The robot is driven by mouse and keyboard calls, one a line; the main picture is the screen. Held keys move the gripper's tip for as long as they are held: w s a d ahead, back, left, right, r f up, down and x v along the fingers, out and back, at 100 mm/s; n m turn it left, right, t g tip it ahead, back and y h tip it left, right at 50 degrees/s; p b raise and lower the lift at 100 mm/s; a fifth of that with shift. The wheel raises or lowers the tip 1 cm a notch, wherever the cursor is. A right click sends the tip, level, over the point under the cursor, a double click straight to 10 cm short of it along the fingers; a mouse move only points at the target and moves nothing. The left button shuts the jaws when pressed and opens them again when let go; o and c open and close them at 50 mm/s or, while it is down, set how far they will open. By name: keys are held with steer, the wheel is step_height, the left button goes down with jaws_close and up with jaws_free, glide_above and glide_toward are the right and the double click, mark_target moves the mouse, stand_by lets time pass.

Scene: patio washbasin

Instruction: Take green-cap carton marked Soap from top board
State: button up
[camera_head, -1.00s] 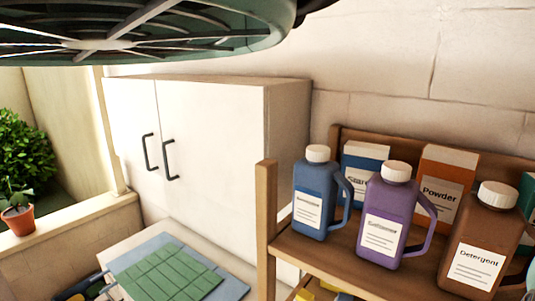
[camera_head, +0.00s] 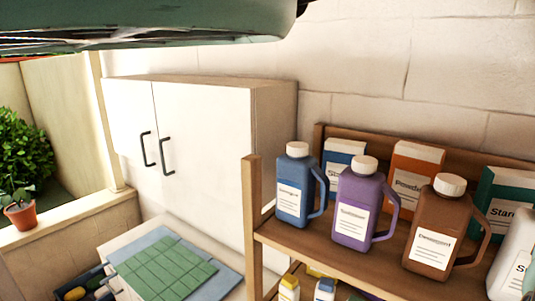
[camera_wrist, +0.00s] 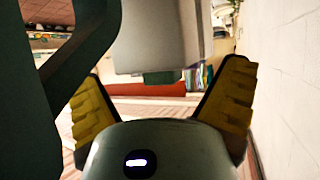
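I cannot make out a green-capped carton marked Soap for certain in either view. On the top board (camera_head: 330,258) in the head view, a white container (camera_head: 515,262) with a label starting with "S" is cut off by the right edge, and I cannot see its cap. My gripper (camera_wrist: 160,72) shows in the wrist view with its two yellow-padded fingers wide apart. A pale grey block with a small dark green part below it appears between and beyond the fingers. I cannot tell what it is or how far away. The gripper is not visible in the head view.
The top board also holds blue (camera_head: 296,190), purple (camera_head: 355,205) and brown (camera_head: 432,228) jugs in front of blue, orange (camera_head: 413,172) and green (camera_head: 500,195) boxes. A wooden post (camera_head: 252,215) bounds its left end. A white cabinet (camera_head: 200,160) stands to the left.

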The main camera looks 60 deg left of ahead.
steer(key=c, duration=1.3)
steer(key=shift+r, duration=0.1)
